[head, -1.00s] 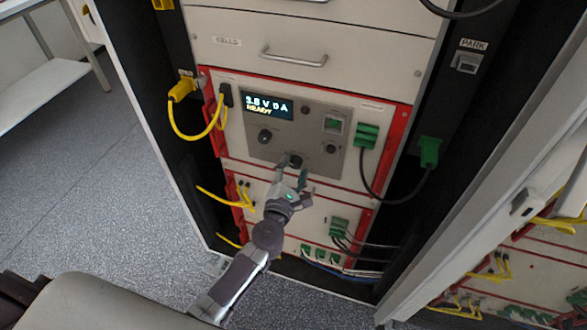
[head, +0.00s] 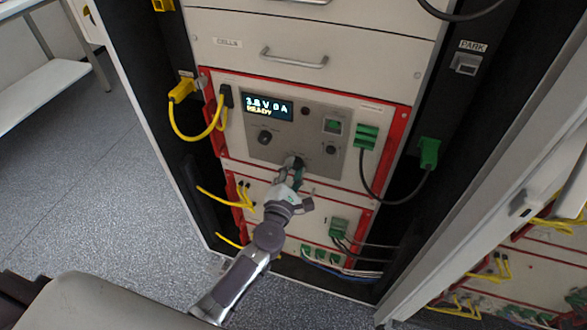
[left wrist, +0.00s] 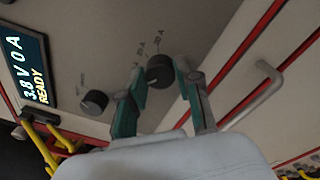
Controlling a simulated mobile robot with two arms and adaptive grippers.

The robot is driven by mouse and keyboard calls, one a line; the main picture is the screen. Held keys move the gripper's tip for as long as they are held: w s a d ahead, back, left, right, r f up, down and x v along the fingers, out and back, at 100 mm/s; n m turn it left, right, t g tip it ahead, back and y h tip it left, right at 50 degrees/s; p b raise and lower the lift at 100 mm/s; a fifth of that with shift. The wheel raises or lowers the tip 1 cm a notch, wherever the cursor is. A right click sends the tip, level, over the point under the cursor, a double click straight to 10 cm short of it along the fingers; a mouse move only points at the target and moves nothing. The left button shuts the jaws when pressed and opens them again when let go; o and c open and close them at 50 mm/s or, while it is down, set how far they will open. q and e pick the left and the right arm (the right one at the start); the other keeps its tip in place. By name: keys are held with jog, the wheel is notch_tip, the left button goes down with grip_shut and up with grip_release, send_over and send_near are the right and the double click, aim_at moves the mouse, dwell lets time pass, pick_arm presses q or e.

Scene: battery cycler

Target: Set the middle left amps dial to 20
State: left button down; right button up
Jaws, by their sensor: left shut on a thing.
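The cycler panel (head: 300,118) has a lit display (head: 268,107) reading 3.8 V 0 A READY. My left gripper (head: 296,167) is at the lower middle of this panel. In the left wrist view its two green fingers (left wrist: 161,72) are shut on a round black dial (left wrist: 159,68), one finger on each side. Small amp labels are printed around this dial; its exact setting is hard to read. A second black dial (left wrist: 95,102) is free beside the gripper; it also shows in the head view (head: 265,137). My right gripper is not in view.
Yellow cables (head: 190,135) hang left of the panel and a dark cable runs to a green plug (head: 429,152) at right. A drawer with a handle (head: 293,60) is above. Another dial (head: 330,149) and a green switch (head: 333,126) sit to the right.

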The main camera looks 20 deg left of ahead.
pick_arm(q)
jog(key=m+p, duration=0.1)
jog(key=m, duration=0.6)
jog(key=shift+f+p, duration=0.1)
jog(key=shift+p, duration=0.2)
jog(key=m+h+p, duration=0.1)
jog(key=m, duration=0.3)
jog(key=shift+m, duration=0.4)
jog(key=shift+f+m+t+p, duration=0.1)
jog(key=shift+m+t+p, duration=0.2)
jog(key=shift+m, duration=1)
jog(key=c, duration=0.8)
grip_release()
jog(key=shift+s+a, duration=0.1)
jog(key=s, duration=1.1)
jog(key=shift+s+a+f, duration=0.1)
jog(key=shift+s+f, duration=0.3)
